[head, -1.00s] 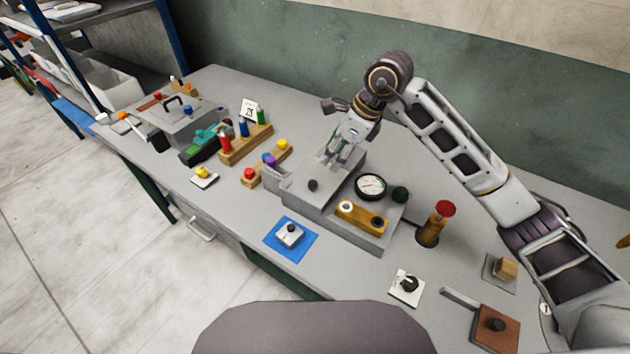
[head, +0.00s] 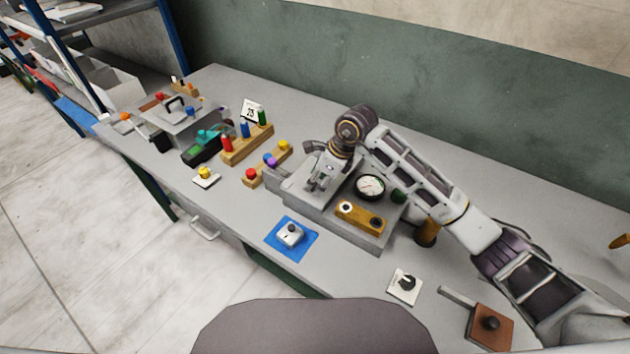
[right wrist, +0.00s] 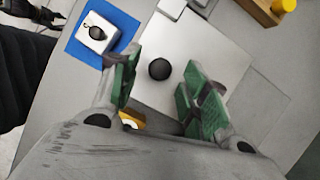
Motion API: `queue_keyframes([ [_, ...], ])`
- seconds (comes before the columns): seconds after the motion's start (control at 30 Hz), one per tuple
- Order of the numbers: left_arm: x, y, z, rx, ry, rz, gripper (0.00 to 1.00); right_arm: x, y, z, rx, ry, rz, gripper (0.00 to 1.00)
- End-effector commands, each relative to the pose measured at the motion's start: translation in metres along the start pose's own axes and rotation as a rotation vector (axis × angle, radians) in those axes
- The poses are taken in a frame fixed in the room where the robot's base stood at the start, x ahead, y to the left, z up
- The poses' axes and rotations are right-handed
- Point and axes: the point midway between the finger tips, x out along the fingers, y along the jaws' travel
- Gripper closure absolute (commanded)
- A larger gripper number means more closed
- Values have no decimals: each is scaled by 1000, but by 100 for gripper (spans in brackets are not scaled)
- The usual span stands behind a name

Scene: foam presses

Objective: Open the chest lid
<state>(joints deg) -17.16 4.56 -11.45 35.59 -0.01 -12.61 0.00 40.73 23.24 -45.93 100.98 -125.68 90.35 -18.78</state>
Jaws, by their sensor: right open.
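The chest is the light grey box in the middle of the bench, with a flat lid (right wrist: 215,62) and a round black knob (right wrist: 159,69) on top. In the head view my right gripper (head: 318,184) is over this box and hides the knob. In the right wrist view my right gripper (right wrist: 163,75) is open, its green-padded fingers on either side of the knob with gaps to it. The lid lies flat. A dark jointed part at the top left of the right wrist view may be my left gripper; its jaws cannot be made out.
Beside the box are a dial gauge (head: 370,187) and a brass block (head: 360,217). A blue mat (head: 306,249) with a small grey block lies in front. A wooden rack with coloured buttons (head: 267,165) is to the left. A white switch plate (head: 404,289) is nearer.

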Motion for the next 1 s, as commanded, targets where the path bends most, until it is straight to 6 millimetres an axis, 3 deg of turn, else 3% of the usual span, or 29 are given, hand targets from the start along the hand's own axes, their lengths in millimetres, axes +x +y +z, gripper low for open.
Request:
queue_keyframes([
  [0.23,-4,0,0,0,0,0,51,18,0,0,1,0,0,54],
  [0.6,-3,0,0,0,-1,0,51,20,0,0,0,0,-1,56],
  [0.93,-3,0,1,0,-2,0,51,20,0,0,0,-1,-1,98],
  [1.0,-3,0,1,0,-2,0,51,20,0,0,0,-1,-1,100],
])
